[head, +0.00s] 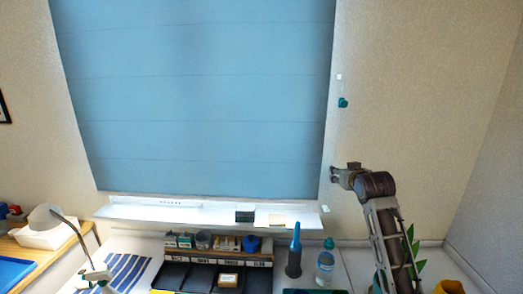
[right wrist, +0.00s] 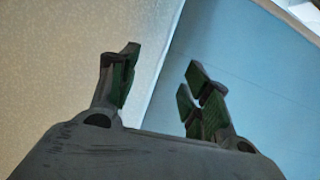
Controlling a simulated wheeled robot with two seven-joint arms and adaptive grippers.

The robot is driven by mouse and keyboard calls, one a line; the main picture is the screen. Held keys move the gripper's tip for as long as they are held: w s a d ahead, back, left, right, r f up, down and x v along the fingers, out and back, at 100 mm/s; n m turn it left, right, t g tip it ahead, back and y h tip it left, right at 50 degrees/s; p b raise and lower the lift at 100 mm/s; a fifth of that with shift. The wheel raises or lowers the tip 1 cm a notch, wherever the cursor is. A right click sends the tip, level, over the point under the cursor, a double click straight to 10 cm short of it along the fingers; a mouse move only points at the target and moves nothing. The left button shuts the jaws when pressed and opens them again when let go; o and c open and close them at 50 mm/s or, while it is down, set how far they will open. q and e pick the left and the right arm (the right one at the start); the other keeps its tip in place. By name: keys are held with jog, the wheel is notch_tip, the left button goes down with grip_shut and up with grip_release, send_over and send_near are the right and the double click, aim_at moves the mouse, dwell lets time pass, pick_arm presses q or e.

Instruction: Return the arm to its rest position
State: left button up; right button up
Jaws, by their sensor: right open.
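My right arm rises from the lower right of the head view, and its right gripper (head: 338,175) is near the right edge of the blue blind (head: 200,95). In the right wrist view the right gripper (right wrist: 157,85) has its two fingers spread apart with nothing between them. Behind the fingers are the beige wall (right wrist: 70,40) and the blue blind (right wrist: 255,80). My left gripper is not in view.
A white shelf (head: 160,209) runs under the blind. Below it stand a black organizer (head: 205,280), a blue-topped dark bottle (head: 294,255) and a clear bottle (head: 325,265). A lamp (head: 62,222) is at left. The wall area upper right is mostly clear.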

jog(key=s+a+f+g, duration=0.2)
jog(key=s+f, duration=0.6)
jog(key=f, duration=0.3)
jog(key=s+a+f+g, duration=0.1)
jog(key=s+f+g, duration=0.2)
jog(key=s+f, duration=0.65)
jog(key=s+a+f+n+g, duration=0.1)
jog(key=s+f+g, duration=0.1)
jog(key=s+f, duration=0.45)
jog(key=s+a+f+g, duration=0.1)
jog(key=s+f+g, duration=0.15)
jog(key=s, duration=0.75)
jog(key=s+a+f+n+g, duration=0.1)
jog(key=s+f, duration=0.4)
jog(key=s, duration=0.4)
notch_tip(320, 180, down, 36)
jog(key=s+g+b, duration=0.2)
jog(key=s, duration=0.1)
jog(key=s+d+f+b, duration=0.1)
jog(key=s+d+f, duration=0.1)
jog(key=s+f, duration=0.8)
jog(key=s+d+f+b, duration=0.1)
jog(key=s+d+f, duration=0.1)
jog(key=s+f, duration=0.9)
jog(key=shift+s+g, duration=0.35)
